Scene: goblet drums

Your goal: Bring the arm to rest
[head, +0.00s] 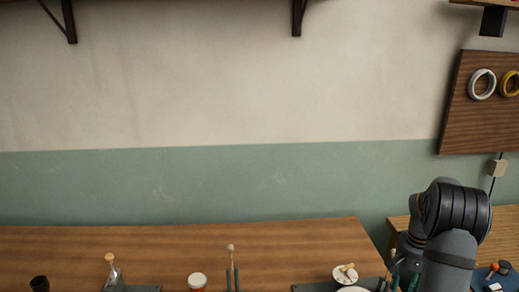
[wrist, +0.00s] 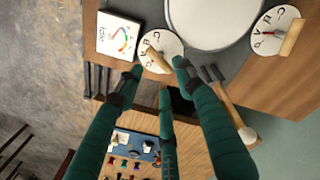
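My gripper (wrist: 158,72) has long green fingers and shows in the wrist view with its fingertips spread apart. A white dial (wrist: 150,40) marked with letters, with a wooden pointer knob (wrist: 156,62), lies beyond the fingertips. The knob appears in the gap between the fingers; whether any finger touches it I cannot tell. In the head view my arm is at the lower right, and my gripper (head: 394,272) is partly hidden beside the dial (head: 342,281).
A large white drumhead (wrist: 210,18), a second dial (wrist: 267,40) and a gauge card (wrist: 118,36) are close by. A mallet (wrist: 247,136) lies at right. A blue tray (wrist: 125,143) is on a lower table. In the head view, another mallet (head: 231,248) stands upright mid-table.

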